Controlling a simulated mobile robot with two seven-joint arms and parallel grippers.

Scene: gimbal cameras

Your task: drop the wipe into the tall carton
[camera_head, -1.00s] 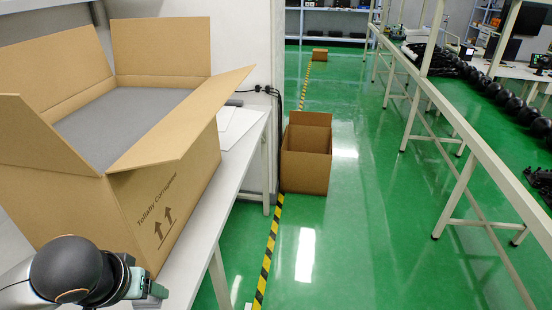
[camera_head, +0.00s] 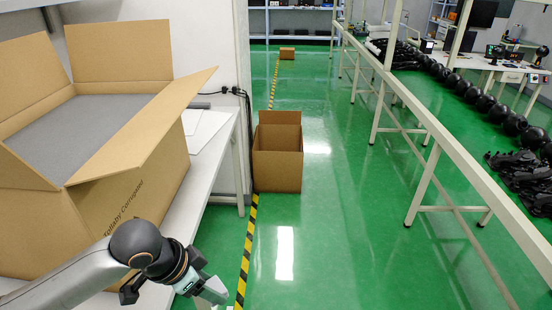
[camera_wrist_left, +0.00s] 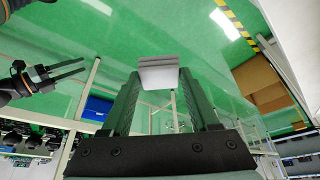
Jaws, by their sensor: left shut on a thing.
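My left gripper (camera_head: 212,291) is at the bottom of the head view, in front of the table edge. In the left wrist view, its fingers (camera_wrist_left: 160,88) are shut on the wipe (camera_wrist_left: 158,73), a small pale grey folded piece at the tips. An open brown carton (camera_head: 278,172) stands on the floor beyond the gripper, back flap up; its inside bottom is hidden. A brown carton also shows at the right of the left wrist view (camera_wrist_left: 262,84). I cannot tell which carton is the tall one. My right gripper (camera_wrist_left: 84,64) is open and empty at the left of that view.
A large open carton (camera_head: 128,205) with a grey filling stands on the white table (camera_head: 205,200) at left. A small carton (camera_head: 287,53) lies far back. Yellow-black tape (camera_head: 247,245) runs along the green floor. A pale metal frame (camera_head: 450,150) stands at right; the floor between is free.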

